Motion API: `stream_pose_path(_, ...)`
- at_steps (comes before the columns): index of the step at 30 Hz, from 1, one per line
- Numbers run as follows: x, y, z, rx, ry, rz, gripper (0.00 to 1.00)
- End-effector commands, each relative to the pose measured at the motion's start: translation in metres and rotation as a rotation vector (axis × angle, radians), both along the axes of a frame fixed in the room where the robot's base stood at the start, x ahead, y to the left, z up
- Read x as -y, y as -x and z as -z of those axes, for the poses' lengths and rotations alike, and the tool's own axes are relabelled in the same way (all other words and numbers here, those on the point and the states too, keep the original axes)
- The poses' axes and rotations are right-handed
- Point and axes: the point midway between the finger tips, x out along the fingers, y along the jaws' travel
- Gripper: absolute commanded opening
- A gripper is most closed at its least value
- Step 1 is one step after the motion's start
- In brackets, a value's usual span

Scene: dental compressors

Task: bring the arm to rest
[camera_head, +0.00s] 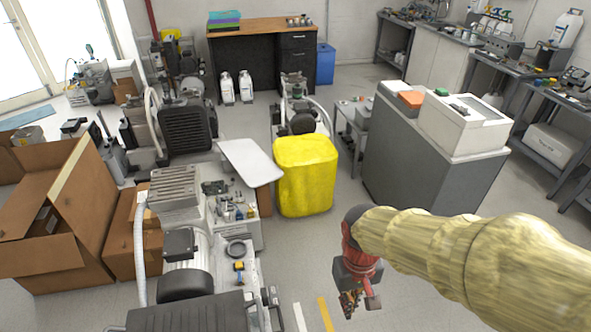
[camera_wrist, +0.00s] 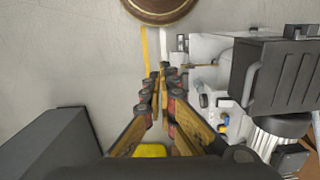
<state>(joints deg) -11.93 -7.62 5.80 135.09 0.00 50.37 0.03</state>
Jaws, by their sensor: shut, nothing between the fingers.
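My gripper (camera_head: 349,302) hangs at the end of my arm in the lower middle of the head view, pointing down over the open floor. It is to the right of the compressor unit (camera_head: 190,285) and in front of the yellow container (camera_head: 305,180). In the wrist view my gripper (camera_wrist: 160,75) has its fingers closed together at the tips, with nothing held. The yellow container also shows as a small patch (camera_wrist: 150,151) between the fingers at the bottom.
Cardboard boxes (camera_head: 60,215) stand at the left. A grey cabinet (camera_head: 425,165) with a white device (camera_head: 465,125) on top is right of the yellow container. A wooden-topped desk (camera_head: 260,25) is at the back. Floor around the yellow and white lines (camera_head: 325,313) is clear.

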Motion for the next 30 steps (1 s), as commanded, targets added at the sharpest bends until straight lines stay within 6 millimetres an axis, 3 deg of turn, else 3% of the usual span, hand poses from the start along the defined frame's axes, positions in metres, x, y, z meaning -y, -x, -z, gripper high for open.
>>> stream_pose_path(3, 0.013, 0.011, -0.034, 0.084, -0.017, 0.032, 0.0)
stream_pose_path(18, 0.055, 0.041, -0.153, 0.493, -0.061, 0.165, 0.0)
stream_pose_path(24, 0.064, 0.045, -0.172, 0.558, -0.06, 0.196, 0.0)
stream_pose_path(30, 0.066, 0.044, -0.171, 0.554, -0.057, 0.204, 0.0)
